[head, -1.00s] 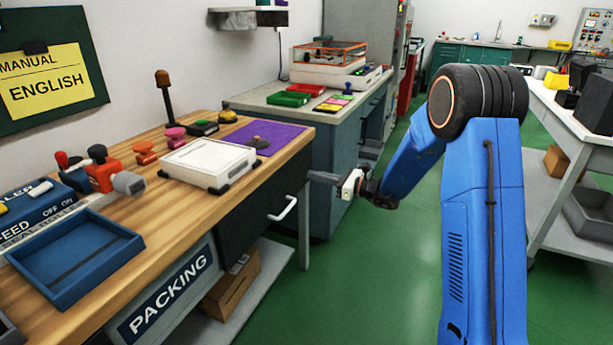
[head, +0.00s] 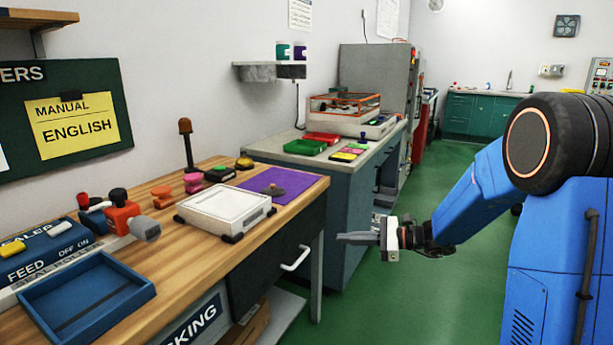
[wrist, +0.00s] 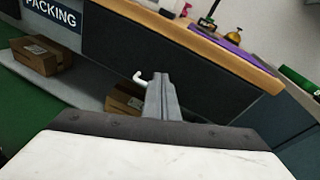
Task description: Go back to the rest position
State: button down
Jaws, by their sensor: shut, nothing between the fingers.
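My gripper (head: 358,238) is at the end of my blue arm, in the open space to the right of the packing bench (head: 262,247). In the head view its dark fingers point left toward the bench and lie together with nothing between them. In the wrist view the gripper fingers (wrist: 163,98) show as one grey bar in front of the bench's dark drawer front. The gripper seems to touch nothing.
The bench holds a white tray (head: 222,211), a blue tray (head: 88,297) and a purple mat (head: 296,187). A second bench (head: 352,195) stands behind. A white drawer handle (head: 296,259) juts out. Cardboard boxes (wrist: 40,55) sit on the lower shelf. Green floor (head: 400,310) is clear.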

jog(key=s+r+n+g+h, duration=0.2)
jog(key=s+n+g+h, duration=0.5)
jog(key=s, duration=1.4)
jog(key=s+d+n+t+h, duration=0.7)
jog(key=s+d+n, duration=0.4)
jog(key=s+d, duration=0.4)
jog(key=shift+s+d+n+h, duration=0.2)
jog(key=shift+s+n+h, duration=0.1)
jog(key=shift+s+h, duration=0.45)
jog(key=shift+s+a, duration=0.1)
jog(key=shift+a, duration=0.05)
